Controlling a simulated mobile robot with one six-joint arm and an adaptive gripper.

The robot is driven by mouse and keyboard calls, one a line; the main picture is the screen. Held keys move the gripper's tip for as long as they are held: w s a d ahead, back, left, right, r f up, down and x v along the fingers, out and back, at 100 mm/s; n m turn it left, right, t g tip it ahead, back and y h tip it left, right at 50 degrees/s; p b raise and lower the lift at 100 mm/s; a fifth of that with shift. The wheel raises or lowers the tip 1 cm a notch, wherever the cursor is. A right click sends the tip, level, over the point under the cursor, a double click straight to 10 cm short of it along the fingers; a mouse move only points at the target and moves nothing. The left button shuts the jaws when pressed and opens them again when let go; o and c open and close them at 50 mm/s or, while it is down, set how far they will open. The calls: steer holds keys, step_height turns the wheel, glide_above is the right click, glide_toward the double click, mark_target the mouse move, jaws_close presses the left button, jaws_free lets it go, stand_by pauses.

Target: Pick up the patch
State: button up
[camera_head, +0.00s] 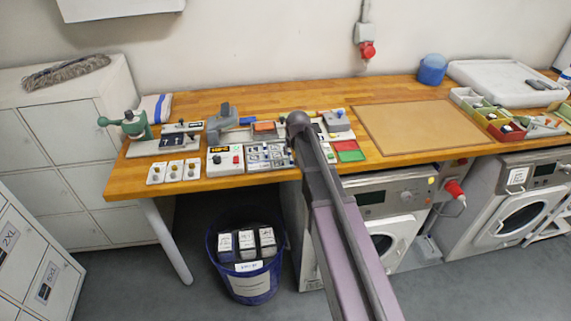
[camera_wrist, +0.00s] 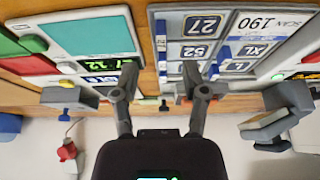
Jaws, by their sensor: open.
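Several small grey squares with dark prints, which look like patches (camera_wrist: 203,24), sit in a pale sectioned tray (camera_wrist: 160,40). In the wrist view they read 27, 52, XL and L. I cannot tell which one is the task's patch. The tray also shows in the head view (camera_head: 265,156), near the bench's front edge. My gripper (camera_wrist: 163,86) is open, with nothing seen between its fingers. Its fingers are over the bench at the wall-side end of the tray. In the head view my arm hides the gripper's fingers and part of the bench.
A green press (camera_head: 132,125) stands at the bench's left. A brown mat (camera_head: 415,120) lies bare on the right. A blue bin (camera_head: 250,285) stands below.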

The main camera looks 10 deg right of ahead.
mark_target(291, 158)
steer(key=shift+f, duration=0.15)
steer(key=b+x, duration=0.3)
steer(key=shift+s+a, duration=0.1)
steer(key=shift+s, duration=0.1)
steer(key=shift+b+x, duration=1)
steer(key=shift+x, duration=0.05)
jaws_close()
